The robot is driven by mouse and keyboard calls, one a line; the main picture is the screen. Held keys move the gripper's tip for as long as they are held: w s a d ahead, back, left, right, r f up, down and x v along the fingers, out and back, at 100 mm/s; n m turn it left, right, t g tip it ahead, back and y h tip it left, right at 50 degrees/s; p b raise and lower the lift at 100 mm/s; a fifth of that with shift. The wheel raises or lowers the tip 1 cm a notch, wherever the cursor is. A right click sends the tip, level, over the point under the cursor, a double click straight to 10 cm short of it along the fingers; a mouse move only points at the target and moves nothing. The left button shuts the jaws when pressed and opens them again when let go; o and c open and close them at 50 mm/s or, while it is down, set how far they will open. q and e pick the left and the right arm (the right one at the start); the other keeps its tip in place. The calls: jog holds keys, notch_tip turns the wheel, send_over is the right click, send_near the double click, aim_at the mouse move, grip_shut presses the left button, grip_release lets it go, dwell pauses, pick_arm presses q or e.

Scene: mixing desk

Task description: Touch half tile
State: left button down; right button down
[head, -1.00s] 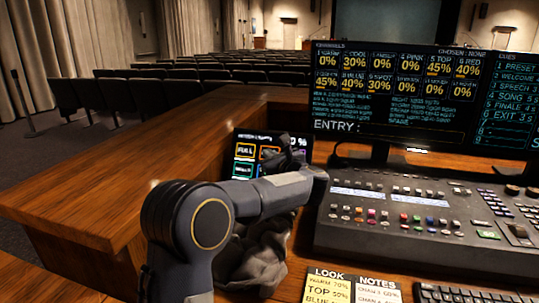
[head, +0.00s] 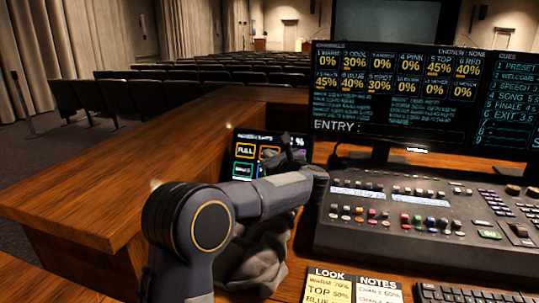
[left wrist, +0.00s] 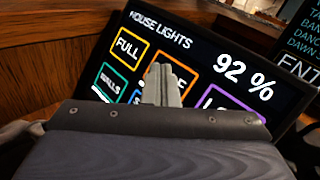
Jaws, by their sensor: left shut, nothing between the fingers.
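The house lights touch screen (head: 240,170) stands tilted on the desk, left of the big monitor. In the left wrist view the screen (left wrist: 125,32) reads 92 %. My right gripper is out of view.
A large channel monitor (head: 400,100) stands behind the mixing console (head: 400,235) on the right. Look and notes sheets (head: 352,287) and a keyboard (head: 470,294) lie in front. A wooden ledge (head: 130,165) bounds the desk at left and behind the screen.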

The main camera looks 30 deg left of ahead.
pick_arm(q)
jog(key=shift+s+d+r+b, duration=0.15)
jog(key=shift+s+r+b, duration=0.15)
jog(key=shift+s, duration=0.25)
jog(key=shift+s, duration=0.1)
jog(key=s, duration=0.1)
jog(key=s+r+b, duration=0.1)
jog(key=s+d+r+b, duration=0.1)
jog(key=s, duration=0.1)
jog(key=shift+r, duration=0.15)
dwell(0.8)
